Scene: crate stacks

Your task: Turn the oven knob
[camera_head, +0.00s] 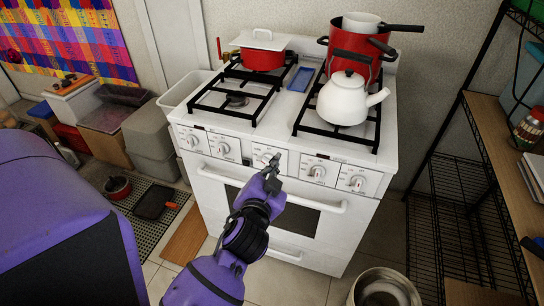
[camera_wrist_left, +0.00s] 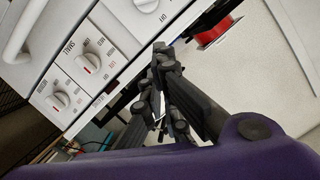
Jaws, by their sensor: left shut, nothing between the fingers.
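The white stove (camera_head: 330,215) stands against the wall, with several white knobs on its front panel. The middle knob (camera_head: 262,160) is partly hidden behind my left gripper (camera_head: 272,167). The gripper is shut and empty, its tips in front of the panel at that knob; I cannot tell whether they touch it. In the left wrist view the shut fingers (camera_wrist_left: 161,50) point at the panel. A knob (camera_wrist_left: 145,5) is cut off at the top edge. Two more knobs (camera_wrist_left: 88,63) and (camera_wrist_left: 58,101) show to the left, with red marks. My right gripper is not in view.
The oven handle (camera_head: 270,190) runs below the knobs. A white kettle (camera_head: 345,98), a red pot (camera_head: 262,52) and a larger red pot (camera_head: 352,45) stand on the burners. A metal pot (camera_head: 385,287) is on the floor at the front right. A wire shelf (camera_head: 450,225) stands right.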

